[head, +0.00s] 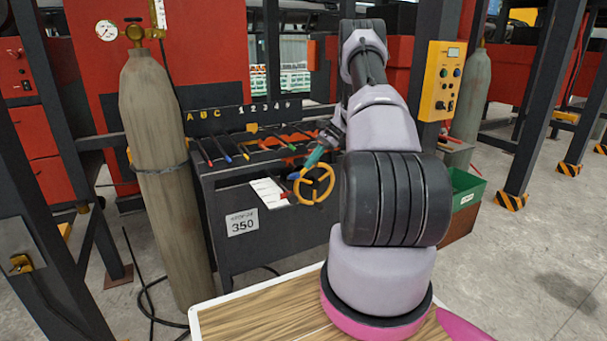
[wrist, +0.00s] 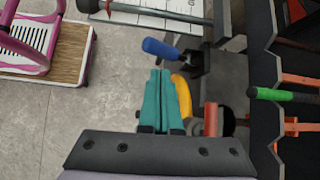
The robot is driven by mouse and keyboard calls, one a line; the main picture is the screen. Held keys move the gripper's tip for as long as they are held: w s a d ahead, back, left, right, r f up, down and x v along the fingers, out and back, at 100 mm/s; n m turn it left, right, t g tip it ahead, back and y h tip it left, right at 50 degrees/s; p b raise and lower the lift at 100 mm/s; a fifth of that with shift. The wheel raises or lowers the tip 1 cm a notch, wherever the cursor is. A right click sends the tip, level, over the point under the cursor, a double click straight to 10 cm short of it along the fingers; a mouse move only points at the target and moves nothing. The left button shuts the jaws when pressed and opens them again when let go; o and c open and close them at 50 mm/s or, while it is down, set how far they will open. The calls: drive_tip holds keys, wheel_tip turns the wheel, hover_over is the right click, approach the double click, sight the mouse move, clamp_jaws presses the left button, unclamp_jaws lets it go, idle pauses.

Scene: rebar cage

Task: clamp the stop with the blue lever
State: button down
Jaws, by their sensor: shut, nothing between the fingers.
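The blue lever (wrist: 162,48) has a thick rounded handle joined to a black block (wrist: 193,68) in the wrist view. In the head view, a small blue end of it (head: 293,176) shows beside the yellow handwheel (head: 314,186). My gripper (wrist: 160,74) has teal fingers, shut together with nothing between them. In the wrist view, the fingertips lie just below the lever in the picture; I cannot tell whether they touch it. In the head view, my gripper (head: 314,158) is at the bench front, above the handwheel. The stop cannot be clearly told apart from the block.
A white scale plate (head: 268,191) is on the bench front. Coloured rods (head: 228,157) lie on the bench top. A gas cylinder (head: 158,150) stands left.

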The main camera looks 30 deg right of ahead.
drive_tip(key=shift+v, duration=2.1)
drive_tip(key=shift+s+d+f, duration=0.1)
drive_tip(key=shift+s+f, duration=0.05)
